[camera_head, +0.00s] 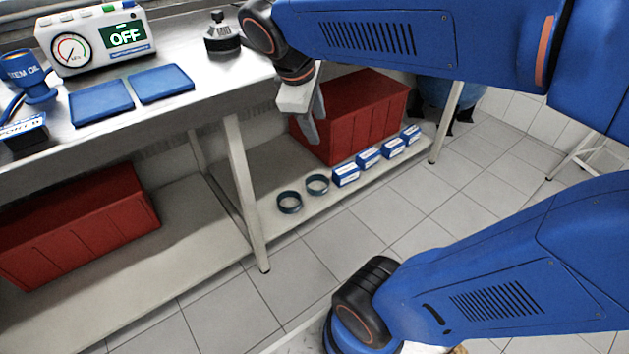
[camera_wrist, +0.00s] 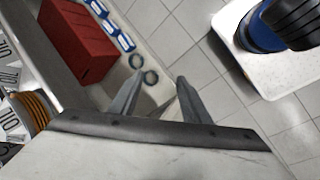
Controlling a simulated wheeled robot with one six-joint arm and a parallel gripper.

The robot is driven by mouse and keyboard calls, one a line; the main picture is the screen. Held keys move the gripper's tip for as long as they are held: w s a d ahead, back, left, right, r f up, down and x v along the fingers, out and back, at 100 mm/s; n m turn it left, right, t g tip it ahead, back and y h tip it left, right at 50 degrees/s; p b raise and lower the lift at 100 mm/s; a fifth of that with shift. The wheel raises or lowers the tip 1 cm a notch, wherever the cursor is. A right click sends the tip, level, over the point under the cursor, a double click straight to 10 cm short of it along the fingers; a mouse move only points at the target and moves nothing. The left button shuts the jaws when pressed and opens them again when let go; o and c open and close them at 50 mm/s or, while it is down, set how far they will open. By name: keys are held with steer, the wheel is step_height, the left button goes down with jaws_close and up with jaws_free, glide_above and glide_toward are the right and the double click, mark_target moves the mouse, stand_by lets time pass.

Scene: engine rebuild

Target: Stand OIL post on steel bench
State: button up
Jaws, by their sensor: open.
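The steel bench (camera_head: 190,103) runs along the upper left of the head view, and its top has bare metal between its items. White pieces with dark lettering that seems to read OIL (camera_wrist: 10,75) are cut off at the left edge of the wrist view. I cannot tell whether one of them is the OIL post. My gripper (camera_head: 310,125) hangs off the front edge of the bench, pointing down in front of a red crate. In the wrist view its two fingers (camera_wrist: 157,92) are apart, with only floor and shelf between them.
On the bench are a gauge box reading OFF (camera_head: 100,42), a blue STEM OIL cup (camera_head: 28,75), two blue pads (camera_head: 160,84) and a black-capped bottle (camera_head: 220,38). Red crates (camera_head: 355,110), dark rings (camera_head: 290,202) and several blue-white boxes (camera_head: 368,157) occupy the lower shelf.

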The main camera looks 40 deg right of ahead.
steer(key=s+a+f+m+t+y, duration=0.2)
steer(key=s+a+f+m+y, duration=0.2)
steer(key=s+a+f+m, duration=0.2)
step_height(320, 180, down, 3)
steer(key=shift+s+r+m+t, duration=0.15)
steer(key=shift+s+m+t, duration=0.25)
steer(key=shift+s+m, duration=0.65)
